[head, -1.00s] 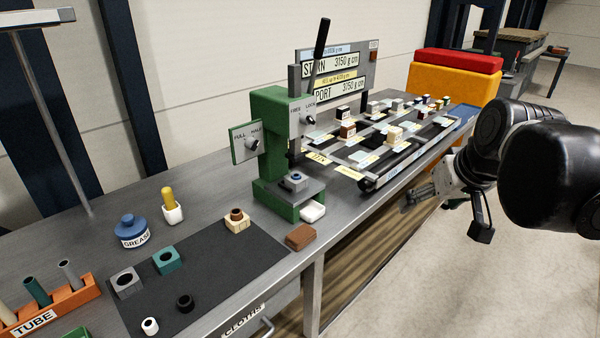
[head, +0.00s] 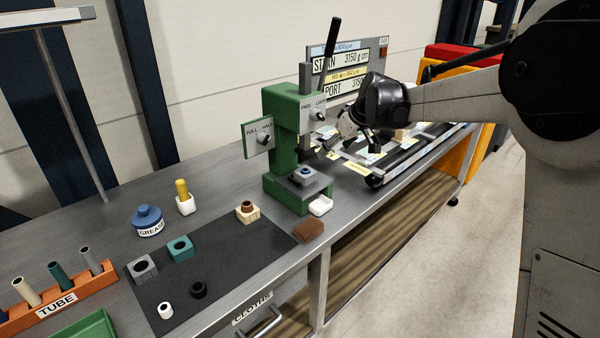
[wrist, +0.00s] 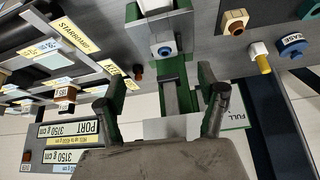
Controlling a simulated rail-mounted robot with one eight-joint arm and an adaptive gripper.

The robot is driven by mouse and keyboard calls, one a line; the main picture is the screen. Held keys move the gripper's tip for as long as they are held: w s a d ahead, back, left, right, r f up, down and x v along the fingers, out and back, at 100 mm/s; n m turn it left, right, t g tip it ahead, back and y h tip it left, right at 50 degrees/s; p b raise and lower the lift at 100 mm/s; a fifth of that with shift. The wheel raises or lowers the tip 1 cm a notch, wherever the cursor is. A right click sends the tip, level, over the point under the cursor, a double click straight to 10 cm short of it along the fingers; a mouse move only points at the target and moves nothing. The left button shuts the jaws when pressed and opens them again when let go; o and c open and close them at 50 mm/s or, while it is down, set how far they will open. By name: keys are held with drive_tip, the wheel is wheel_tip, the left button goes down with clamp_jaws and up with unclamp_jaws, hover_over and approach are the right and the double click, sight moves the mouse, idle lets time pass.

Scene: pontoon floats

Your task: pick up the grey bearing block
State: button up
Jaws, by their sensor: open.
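A grey bearing block (head: 142,268) with a dark round hole sits on the black mat (head: 228,262), at its left side. A second grey block (head: 302,176) with a blue ring in its top sits on the base of the green press (head: 285,130); it also shows in the wrist view (wrist: 164,40). My gripper (head: 338,138) is just right of the press, high above the bench and far from the block on the mat. In the wrist view my gripper (wrist: 160,100) is open, with nothing between its fingers. The block on the mat does not show there.
A teal block (head: 180,249), a wooden block with a brown ring (head: 247,212), a black ring (head: 198,289) and a white ring (head: 165,310) lie on the mat.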

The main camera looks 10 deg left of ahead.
sight(306, 170)
drive_tip(key=shift+n+y, duration=0.3)
drive_tip(key=shift+n, duration=0.2)
drive_tip(key=x, duration=0.4)
drive_tip(key=a+x, duration=0.1)
drive_tip(key=x, duration=0.4)
drive_tip(key=w+r+p+x, duration=0.1)
drive_tip(key=x, duration=0.3)
drive_tip(key=shift+w+a, duration=0.1)
drive_tip(key=shift+a, duration=0.3)
drive_tip(key=shift+w+p+x, duration=0.1)
drive_tip(key=shift+p+x, duration=0.15)
drive_tip(key=shift+x, duration=1.05)
drive_tip(key=shift+w+p+x, duration=0.15)
drive_tip(key=shift+p+x, duration=0.1)
drive_tip(key=shift+x, duration=1.05)
drive_tip(key=shift+d, duration=0.1)
drive_tip(key=shift+c, duration=0.2)
drive_tip(key=c, duration=1.4)
